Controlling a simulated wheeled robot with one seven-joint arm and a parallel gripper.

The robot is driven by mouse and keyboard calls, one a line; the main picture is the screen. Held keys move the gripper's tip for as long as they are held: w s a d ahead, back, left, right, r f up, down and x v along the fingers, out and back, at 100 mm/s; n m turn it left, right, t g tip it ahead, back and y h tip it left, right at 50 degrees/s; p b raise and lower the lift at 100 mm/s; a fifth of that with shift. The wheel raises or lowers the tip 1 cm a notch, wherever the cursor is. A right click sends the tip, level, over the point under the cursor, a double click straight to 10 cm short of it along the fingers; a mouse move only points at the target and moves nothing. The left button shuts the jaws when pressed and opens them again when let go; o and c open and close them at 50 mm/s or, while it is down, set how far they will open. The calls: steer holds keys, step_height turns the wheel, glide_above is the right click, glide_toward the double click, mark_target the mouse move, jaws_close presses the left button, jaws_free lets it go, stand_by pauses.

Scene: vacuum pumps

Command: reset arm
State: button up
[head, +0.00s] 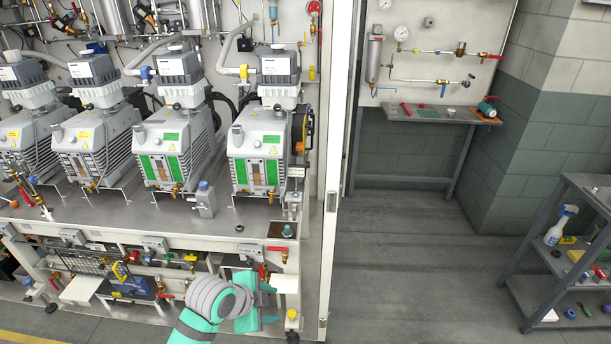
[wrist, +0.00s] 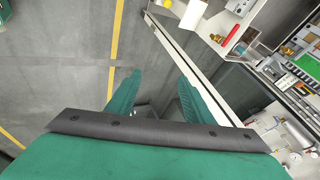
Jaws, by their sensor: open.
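My gripper (head: 270,304) shows in the head view at the lower middle, at the end of my grey and teal arm. It is in front of the lower part of the pump bench (head: 130,221), near its right end. In the wrist view my gripper (wrist: 158,82) has its two teal fingers apart with nothing between them. Grey floor (wrist: 70,60) with yellow lines shows beyond the fingers.
Several grey vacuum pumps (head: 258,150) stand on the bench. Valves with red handles (head: 278,251) sit along its front, close to my gripper. A wall shelf (head: 440,115) and a cart (head: 560,285) stand at the right. The floor (head: 410,260) between is clear.

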steer(key=w+d+r+n+t+h, duration=0.2)
steer(key=d+r+n+t, duration=0.35)
steer(key=d, duration=0.45)
steer(key=w+d+r+n+t+h, duration=0.15)
steer(key=d+r+n+t, duration=0.35)
steer(key=d, duration=0.5)
steer(key=s+a+f+n+y, duration=0.2)
steer(key=s+f+n+y, duration=0.4)
steer(key=s, duration=0.5)
steer(key=s+a+f+n+y, duration=0.2)
steer(key=s+f+n, duration=0.2)
steer(key=s+f, duration=0.5)
steer(key=s+a+r+m, duration=0.1)
steer(key=s+a, duration=0.2)
steer(key=s, duration=0.7)
steer(key=s+a+m, duration=0.2)
steer(key=s+a, duration=0.2)
steer(key=s, duration=0.6)
steer(key=shift+r+g, duration=0.35)
steer(key=shift+h, duration=0.25)
